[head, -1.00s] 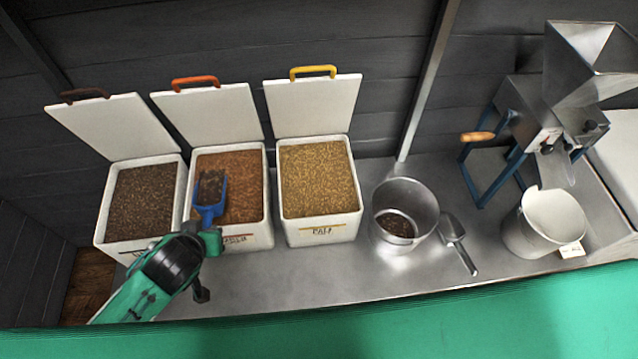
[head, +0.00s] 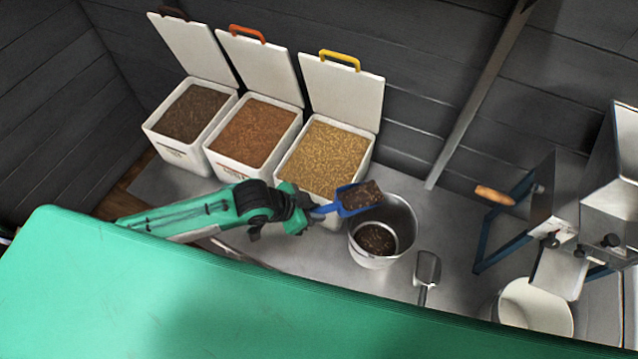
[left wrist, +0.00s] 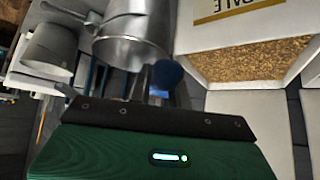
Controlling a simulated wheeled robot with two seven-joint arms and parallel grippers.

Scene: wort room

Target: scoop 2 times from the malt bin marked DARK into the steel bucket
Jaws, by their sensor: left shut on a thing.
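My left gripper (head: 303,209) is shut on the blue scoop (head: 345,208). The scoop carries dark malt (head: 362,195) and is at the left rim of the steel bucket (head: 402,219), its tip above the opening. Dark malt lies in the bucket's bottom. The bin with the dark malt (head: 172,152) stands open at the far left, with a brown-handled lid; its label is too small to read. In the left wrist view the bucket (left wrist: 130,52) shows upside down, with a bit of blue scoop (left wrist: 166,74) below. My right gripper is not in view.
An open bin of reddish malt (head: 238,175) and an open bin of pale malt (head: 310,190) stand between the dark bin and the bucket. A metal scoop (head: 428,268) lies right of the bucket. A mill (head: 560,200) and a white pail (head: 535,307) stand at the right.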

